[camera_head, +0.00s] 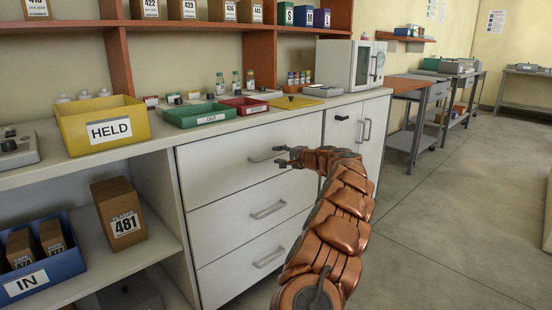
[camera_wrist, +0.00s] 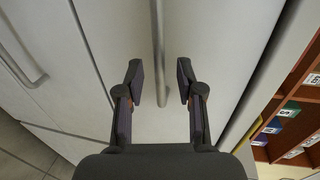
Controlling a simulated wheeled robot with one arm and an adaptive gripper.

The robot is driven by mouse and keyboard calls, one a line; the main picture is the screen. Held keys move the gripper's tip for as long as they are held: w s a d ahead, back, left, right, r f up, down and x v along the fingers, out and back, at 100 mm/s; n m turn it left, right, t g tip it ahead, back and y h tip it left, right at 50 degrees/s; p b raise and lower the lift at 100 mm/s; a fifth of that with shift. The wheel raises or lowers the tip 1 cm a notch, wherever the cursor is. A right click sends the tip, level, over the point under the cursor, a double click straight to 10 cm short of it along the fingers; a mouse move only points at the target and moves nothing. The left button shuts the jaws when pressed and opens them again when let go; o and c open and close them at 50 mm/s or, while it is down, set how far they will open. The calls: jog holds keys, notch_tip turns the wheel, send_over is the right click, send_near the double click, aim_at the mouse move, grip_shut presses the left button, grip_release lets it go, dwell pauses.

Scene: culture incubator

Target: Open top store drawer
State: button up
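The top drawer (camera_head: 225,158) is the upper of three white drawers under the counter. Its front looks flush with the cabinet, so it appears closed. Its grey bar handle (camera_head: 262,156) runs along the front and also shows upright in the wrist view (camera_wrist: 158,35). My gripper (camera_head: 280,155) is at the right end of this handle in the head view. In the wrist view my gripper (camera_wrist: 160,75) is open, one finger on each side of the handle, with visible gaps. The drawer front (camera_wrist: 215,45) fills much of that view.
Two lower drawers, a middle (camera_head: 250,214) and a bottom one (camera_head: 255,265), sit below. A cupboard with a handle (camera_head: 367,130) is to the right. A yellow HELD bin (camera_head: 75,128), a green tray (camera_head: 198,120) and a red tray (camera_head: 245,109) stand on the counter. Floor (camera_head: 450,220) at right is clear.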

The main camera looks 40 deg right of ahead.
jog(key=shift+x, duration=1.2)
grip_shut()
